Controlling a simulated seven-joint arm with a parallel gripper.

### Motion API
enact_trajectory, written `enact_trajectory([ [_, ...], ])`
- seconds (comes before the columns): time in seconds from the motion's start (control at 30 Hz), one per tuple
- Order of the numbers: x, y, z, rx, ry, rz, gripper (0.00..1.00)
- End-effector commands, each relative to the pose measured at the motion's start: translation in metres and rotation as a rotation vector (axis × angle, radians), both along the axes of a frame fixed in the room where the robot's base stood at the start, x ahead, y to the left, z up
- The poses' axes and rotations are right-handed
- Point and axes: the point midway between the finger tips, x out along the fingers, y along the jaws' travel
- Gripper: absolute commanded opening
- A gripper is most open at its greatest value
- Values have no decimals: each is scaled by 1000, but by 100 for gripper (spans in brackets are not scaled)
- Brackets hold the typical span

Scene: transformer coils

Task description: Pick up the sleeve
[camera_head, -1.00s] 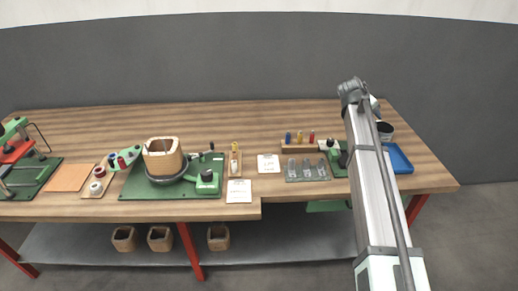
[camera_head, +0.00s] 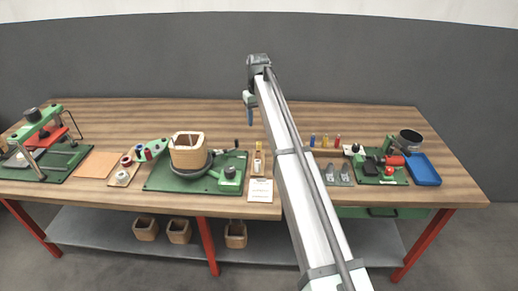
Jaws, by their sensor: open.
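I cannot tell for sure which thing is the sleeve. Small upright cylinders, blue (camera_head: 312,140), yellow (camera_head: 325,141) and red (camera_head: 337,142), stand in a row at the back right of the bench. Grey pieces (camera_head: 344,174) lie on a grey tray in front of them, partly hidden by my arm. My gripper (camera_head: 249,118) is small in view, hanging above the back middle of the bench, left of that row. It is open, and I see nothing held in it.
A wooden coil form (camera_head: 188,151) stands on a green board left of my gripper. A white card (camera_head: 260,190) lies in front. A green board with tools (camera_head: 380,168), a black cup (camera_head: 410,138) and a blue tray (camera_head: 423,170) are at right. The back strip is clear.

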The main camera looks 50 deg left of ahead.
Motion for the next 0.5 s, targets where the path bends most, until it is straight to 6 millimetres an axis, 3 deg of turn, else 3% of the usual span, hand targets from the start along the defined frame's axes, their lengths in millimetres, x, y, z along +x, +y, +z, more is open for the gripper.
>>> enact_trajectory([
  [0.5,1,-2,-75,0,-2,-1,52],
])
